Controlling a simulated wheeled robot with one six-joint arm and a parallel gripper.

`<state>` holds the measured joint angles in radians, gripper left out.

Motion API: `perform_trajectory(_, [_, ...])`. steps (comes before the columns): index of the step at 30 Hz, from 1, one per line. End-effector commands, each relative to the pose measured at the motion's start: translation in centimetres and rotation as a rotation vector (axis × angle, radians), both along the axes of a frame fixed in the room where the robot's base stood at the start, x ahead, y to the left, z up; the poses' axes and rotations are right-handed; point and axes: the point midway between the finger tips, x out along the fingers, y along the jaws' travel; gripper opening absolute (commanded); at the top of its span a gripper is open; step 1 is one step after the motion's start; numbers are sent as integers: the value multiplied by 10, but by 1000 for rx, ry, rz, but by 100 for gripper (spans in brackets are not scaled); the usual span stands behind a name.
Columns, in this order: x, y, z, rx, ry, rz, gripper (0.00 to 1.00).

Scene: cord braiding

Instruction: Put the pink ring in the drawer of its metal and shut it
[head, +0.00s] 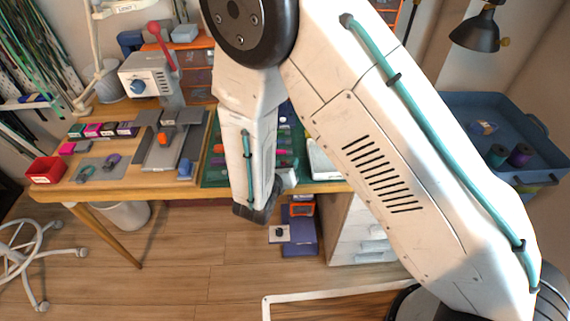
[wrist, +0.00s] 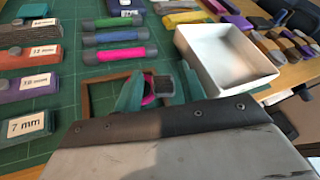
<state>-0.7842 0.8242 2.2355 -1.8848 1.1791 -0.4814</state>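In the wrist view, the pink ring (wrist: 148,98) lies at a small wooden frame (wrist: 92,98) on the green cutting mat (wrist: 40,152), with a dark grey piece (wrist: 162,87) beside it. My gripper (wrist: 160,92) has its two teal fingers apart, one on each side of the ring and grey piece. I see no clear grip on the ring; its lower part is hidden by the gripper body. In the head view my arm hides the ring and fingers. Small orange-brown drawers (head: 200,77) stand at the back of the bench; their labels are unreadable.
A white open tray (wrist: 222,62) stands close right of the fingers. Labelled blocks (wrist: 30,124) and coloured rolls (wrist: 112,40) surround the mat area. A teal ring (head: 84,173) and a purple ring (head: 112,160) lie on a grey pad at left. White drawers (head: 362,240) stand under the bench.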

Motion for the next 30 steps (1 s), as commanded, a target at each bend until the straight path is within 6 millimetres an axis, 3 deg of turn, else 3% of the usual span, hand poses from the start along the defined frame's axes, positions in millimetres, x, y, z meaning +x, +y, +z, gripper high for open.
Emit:
perform_trajectory(11, [0,-1,3,0,-1,-1,50])
perform_trajectory(17, [-26,12,14,1,0,3,50])
perform_trajectory(24, [-70,33,33,2,0,3,50])
perform_trajectory(30, [-94,44,43,1,-1,1,50])
